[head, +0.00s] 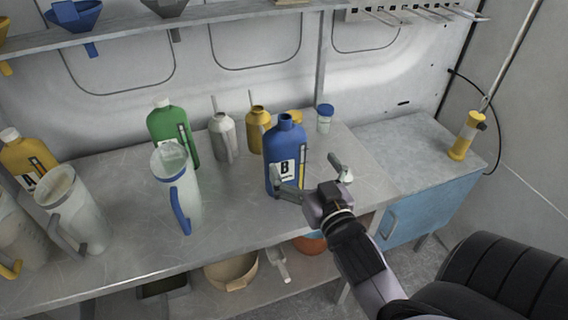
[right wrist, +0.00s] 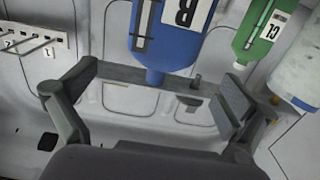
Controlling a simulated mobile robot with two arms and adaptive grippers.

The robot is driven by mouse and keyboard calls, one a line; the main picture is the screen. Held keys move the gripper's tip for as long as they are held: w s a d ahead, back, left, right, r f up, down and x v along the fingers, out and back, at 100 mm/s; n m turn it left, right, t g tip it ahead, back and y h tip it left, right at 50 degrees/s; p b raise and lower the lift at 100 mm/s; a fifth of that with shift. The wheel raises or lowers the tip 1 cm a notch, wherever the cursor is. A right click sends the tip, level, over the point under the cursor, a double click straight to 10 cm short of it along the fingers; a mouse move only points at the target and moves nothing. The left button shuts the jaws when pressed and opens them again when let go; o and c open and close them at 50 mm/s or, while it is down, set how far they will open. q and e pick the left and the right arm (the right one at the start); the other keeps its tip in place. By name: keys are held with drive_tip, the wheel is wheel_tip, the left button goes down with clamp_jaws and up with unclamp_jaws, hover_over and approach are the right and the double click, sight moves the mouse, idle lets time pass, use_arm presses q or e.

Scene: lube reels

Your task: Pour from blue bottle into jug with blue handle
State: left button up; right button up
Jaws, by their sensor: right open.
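The blue bottle (head: 285,152) with a "B" label stands upright and uncapped near the right end of the bench. It also shows upside down in the right wrist view (right wrist: 172,45). The jug with the blue handle (head: 176,185) stands upright left of it; a pale jug at the right edge of the right wrist view (right wrist: 300,75) may be the same one. My right gripper (head: 306,166) is open and empty, pointing at the bottle from the front right. One finger overlaps the bottle's lower part in the head view; contact cannot be told. My left gripper is not in view.
A green bottle (head: 170,125) stands behind the jug. A grey can (head: 222,138), a yellow can (head: 258,130) and a blue-lidded jar (head: 325,118) stand behind the blue bottle. A grey-handled jug (head: 75,208) is at left. The bench front between jug and bottle is clear.

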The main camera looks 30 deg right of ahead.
sight(290, 146)
drive_tip(key=p+x, duration=0.1)
drive_tip(key=x, duration=0.3)
drive_tip(key=shift+w+d, duration=0.1)
drive_tip(key=shift+w, duration=0.2)
drive_tip(key=x, duration=0.1)
drive_tip(key=p+x, duration=0.1)
drive_tip(key=x, duration=0.1)
drive_tip(key=p+x, duration=0.1)
drive_tip(key=shift+w+r, duration=0.1)
drive_tip(key=shift+w, duration=0.65)
drive_tip(key=shift+s, duration=0.1)
drive_tip(key=shift+c, duration=0.6)
drive_tip(key=c, duration=1.6)
drive_tip(key=shift+c, duration=0.4)
drive_tip(key=shift+r, duration=0.1)
